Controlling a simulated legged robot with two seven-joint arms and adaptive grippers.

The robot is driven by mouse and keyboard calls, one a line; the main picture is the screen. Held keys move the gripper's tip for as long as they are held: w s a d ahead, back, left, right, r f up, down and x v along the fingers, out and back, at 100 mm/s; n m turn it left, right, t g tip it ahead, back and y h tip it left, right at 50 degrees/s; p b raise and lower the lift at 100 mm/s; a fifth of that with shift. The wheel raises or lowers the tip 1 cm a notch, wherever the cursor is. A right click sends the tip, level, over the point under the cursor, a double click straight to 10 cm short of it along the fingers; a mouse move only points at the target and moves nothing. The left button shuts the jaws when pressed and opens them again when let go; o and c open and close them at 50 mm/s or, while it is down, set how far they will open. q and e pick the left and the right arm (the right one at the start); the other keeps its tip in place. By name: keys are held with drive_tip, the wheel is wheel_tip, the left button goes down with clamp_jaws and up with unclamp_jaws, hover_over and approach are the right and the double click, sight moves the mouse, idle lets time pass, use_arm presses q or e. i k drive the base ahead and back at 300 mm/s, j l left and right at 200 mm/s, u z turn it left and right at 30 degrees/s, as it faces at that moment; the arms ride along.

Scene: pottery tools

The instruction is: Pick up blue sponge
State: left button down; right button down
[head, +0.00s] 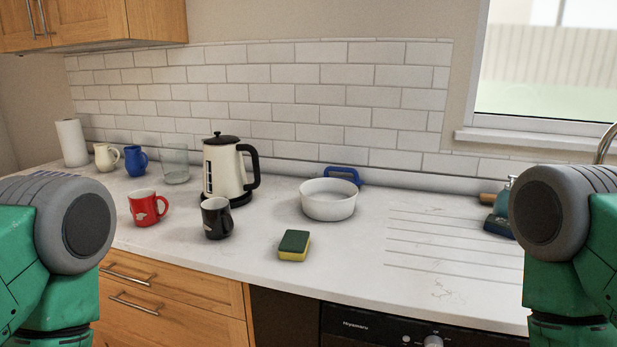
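A dark blue block-like item (498,227) lies at the right of the counter, partly hidden behind my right arm; I cannot tell for sure if it is a sponge. A sponge with a dark green top and yellow side (294,246) lies flat near the counter's front edge, in the middle. A bright blue item with a handle-like loop (345,173) stands behind the white bowl, partly hidden by it. My arms show at the left and right edges of the head view, but neither gripper is in view.
A white bowl (328,204), a cream kettle (224,172), a black mug (216,218) and a red mug (147,208) stand on the white counter (350,260). A glass jar (175,167), blue jug (135,162), cream jug (105,158) and paper roll (72,143) stand back left. The grooved area at right is mostly clear.

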sight(496, 224)
drive_tip(key=z, duration=1.15)
